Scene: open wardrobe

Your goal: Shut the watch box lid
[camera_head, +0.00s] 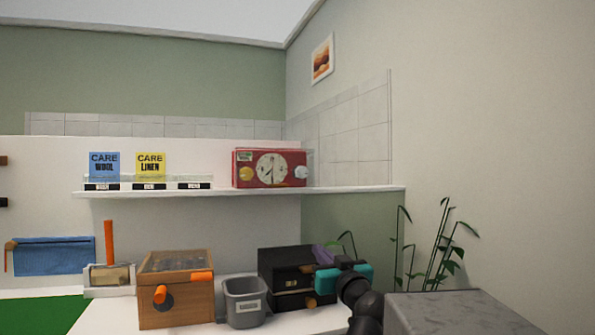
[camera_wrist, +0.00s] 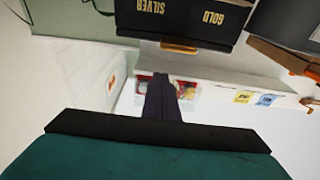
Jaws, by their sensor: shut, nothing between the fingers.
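A wooden box with a glass-like panel on top (camera_head: 176,290) stands on the lower surface, left of centre in the head view; I take it to be the watch box. It has an orange knob on its front and an orange handle by its top right edge. I cannot tell whether its lid is raised. Part of a brown wooden piece (camera_wrist: 276,55) shows at the right of the wrist view. My gripper (camera_wrist: 162,82) is shut and empty, apart from the wooden box. In the head view it is to the right, by the black box.
A grey bin (camera_head: 245,303) stands between the wooden box and a black box (camera_head: 282,266). The black box reads GOLD and SILVER in the wrist view. A shelf (camera_head: 240,191) above carries a red box with a dial (camera_head: 270,168). A grey block (camera_head: 455,312) is at lower right.

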